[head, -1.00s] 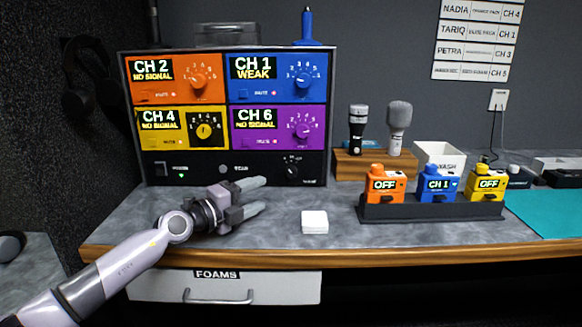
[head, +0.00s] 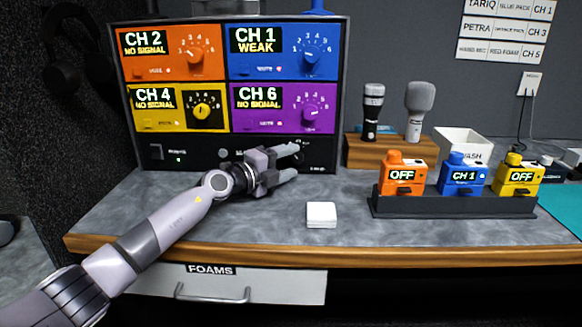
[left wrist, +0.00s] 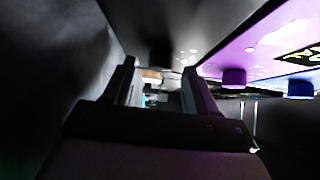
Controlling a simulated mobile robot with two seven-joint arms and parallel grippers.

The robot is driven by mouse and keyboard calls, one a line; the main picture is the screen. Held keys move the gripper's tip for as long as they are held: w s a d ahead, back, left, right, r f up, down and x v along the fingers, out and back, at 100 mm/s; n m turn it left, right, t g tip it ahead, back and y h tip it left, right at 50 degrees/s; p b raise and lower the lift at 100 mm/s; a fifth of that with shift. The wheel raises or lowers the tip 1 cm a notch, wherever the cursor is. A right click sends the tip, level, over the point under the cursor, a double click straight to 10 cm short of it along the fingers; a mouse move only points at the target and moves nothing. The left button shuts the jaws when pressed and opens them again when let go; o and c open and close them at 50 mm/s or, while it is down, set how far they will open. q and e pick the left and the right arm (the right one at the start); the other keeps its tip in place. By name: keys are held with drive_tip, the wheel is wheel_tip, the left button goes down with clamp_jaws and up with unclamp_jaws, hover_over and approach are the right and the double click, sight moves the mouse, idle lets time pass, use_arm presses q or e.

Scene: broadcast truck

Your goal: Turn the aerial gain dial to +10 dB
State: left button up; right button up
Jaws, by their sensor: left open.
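The receiver rack (head: 128,140) stands at the back left, with orange, blue, yellow and purple channel panels above a black bottom strip. The aerial gain dial (head: 299,157) is a small dark knob at the right of that strip. My left gripper (head: 297,161) is open, with its fingertips at the dial, partly covering it. I cannot tell whether they touch it, and its setting is unreadable. In the left wrist view my open left gripper (left wrist: 160,64) has its two fingers apart, with the purple panel (left wrist: 265,38) to the right. My right gripper is not in view.
A white foam block (head: 321,214) lies on the grey bench. A dark tray (head: 450,208) with orange, blue and yellow packs stands at right.

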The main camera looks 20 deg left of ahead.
use_arm(q)
drive_tip(key=shift+w+d, duration=0.3)
drive_tip(key=shift+w, duration=0.25)
